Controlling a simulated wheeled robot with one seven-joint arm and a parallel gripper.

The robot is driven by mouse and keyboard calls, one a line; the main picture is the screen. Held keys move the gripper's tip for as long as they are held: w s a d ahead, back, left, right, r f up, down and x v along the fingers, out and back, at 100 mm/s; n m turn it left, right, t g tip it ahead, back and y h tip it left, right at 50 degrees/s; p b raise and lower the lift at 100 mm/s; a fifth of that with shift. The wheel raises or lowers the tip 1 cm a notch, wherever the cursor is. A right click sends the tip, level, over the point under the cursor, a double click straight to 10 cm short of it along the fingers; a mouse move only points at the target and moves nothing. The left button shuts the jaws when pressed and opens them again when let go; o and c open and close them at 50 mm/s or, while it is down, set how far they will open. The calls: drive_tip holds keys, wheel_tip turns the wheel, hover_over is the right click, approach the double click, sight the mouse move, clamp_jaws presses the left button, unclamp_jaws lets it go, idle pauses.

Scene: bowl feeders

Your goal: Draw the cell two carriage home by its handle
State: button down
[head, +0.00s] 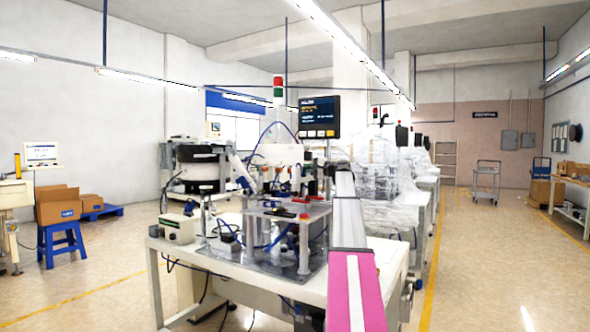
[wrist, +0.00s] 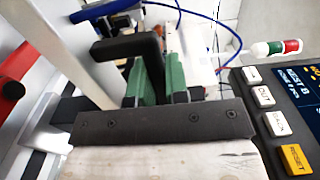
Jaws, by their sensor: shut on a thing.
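In the wrist view, a black angled handle (wrist: 122,47) runs across the upper left and bends down between the green pads of my gripper (wrist: 154,78). My gripper is shut on this handle. The carriage behind the handle is mostly hidden, and I cannot make out its edges or its place along its travel. In the head view, the cell (head: 270,215) stands on a white bench with a bowl feeder at its left. I cannot make out my gripper or the handle there.
A control panel with buttons (wrist: 278,123) is close at the right of the wrist view; its screen (head: 320,112) shows above the cell in the head view. A red part (wrist: 12,88) is at the far left. Blue hoses hang nearby. The right-hand aisle floor (head: 490,260) is clear.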

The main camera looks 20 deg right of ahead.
drive_tip(key=v, duration=0.6)
drive_tip(key=shift+s+d+f, duration=0.1)
drive_tip(key=shift+s+d, duration=0.05)
drive_tip(key=shift+s, duration=0.15)
drive_tip(key=c, duration=1.1)
unclamp_jaws()
drive_tip(key=shift+s+d, duration=0.1)
drive_tip(key=shift+d, duration=0.05)
drive_tip(key=shift+s, duration=0.1)
drive_tip(key=v, duration=1)
drive_tip(key=shift+s+d, duration=0.25)
drive_tip(key=shift+d, duration=0.05)
drive_tip(key=shift+s, duration=0.1)
